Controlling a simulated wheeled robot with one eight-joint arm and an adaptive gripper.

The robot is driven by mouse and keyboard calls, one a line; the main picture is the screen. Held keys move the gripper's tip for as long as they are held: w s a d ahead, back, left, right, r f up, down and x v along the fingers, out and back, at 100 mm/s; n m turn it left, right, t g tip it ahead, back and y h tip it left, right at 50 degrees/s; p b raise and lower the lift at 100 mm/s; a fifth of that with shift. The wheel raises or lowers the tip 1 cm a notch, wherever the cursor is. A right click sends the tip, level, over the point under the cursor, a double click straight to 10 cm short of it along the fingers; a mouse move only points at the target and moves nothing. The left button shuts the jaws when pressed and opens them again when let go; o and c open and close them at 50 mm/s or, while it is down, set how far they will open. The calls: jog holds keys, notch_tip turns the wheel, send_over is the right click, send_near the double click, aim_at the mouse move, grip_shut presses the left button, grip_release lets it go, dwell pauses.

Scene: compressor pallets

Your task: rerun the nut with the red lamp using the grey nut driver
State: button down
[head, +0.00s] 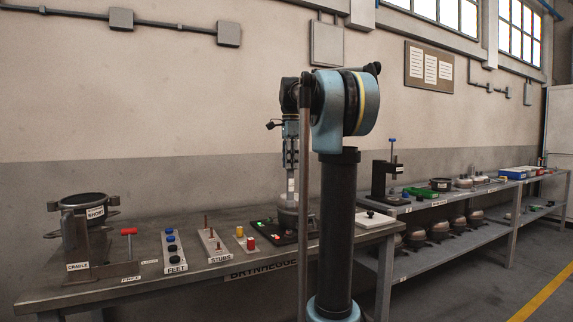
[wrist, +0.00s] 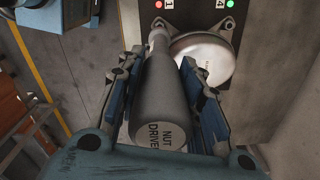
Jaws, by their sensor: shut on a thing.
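My gripper (wrist: 163,75) is shut on the grey nut driver (wrist: 165,95), whose butt reads NUT DRIVER, in the wrist view. The driver's narrow far end (wrist: 157,38) is by the left side of a round silver compressor (wrist: 205,62). Whether it touches a nut is hidden. A red lamp (wrist: 158,4) marked 1 shines just beyond the driver's tip. A green lamp (wrist: 230,4) marked 4 shines at the right. In the head view my gripper (head: 291,165) points down above the compressor (head: 289,214) on the bench; my arm partly covers it.
The bench (head: 215,273) also holds a cradle (head: 84,240) with a round pot, a red-handled tool (head: 129,232), a FEET tray (head: 174,262), a STUBS tray (head: 214,250) and red and yellow blocks. A shelf bench (head: 440,205) with several compressors stands to the right.

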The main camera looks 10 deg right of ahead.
jog(key=shift+a+f, duration=0.1)
jog(key=shift+a, duration=0.1)
dwell(0.3)
send_near(289, 201)
jog(key=shift+w+d+f, duration=0.15)
jog(key=shift+w+f, duration=0.1)
jog(key=shift+w, duration=0.4)
dwell(0.6)
jog(key=shift+f, duration=2.15)
dwell(3.3)
jog(key=shift+r, duration=0.1)
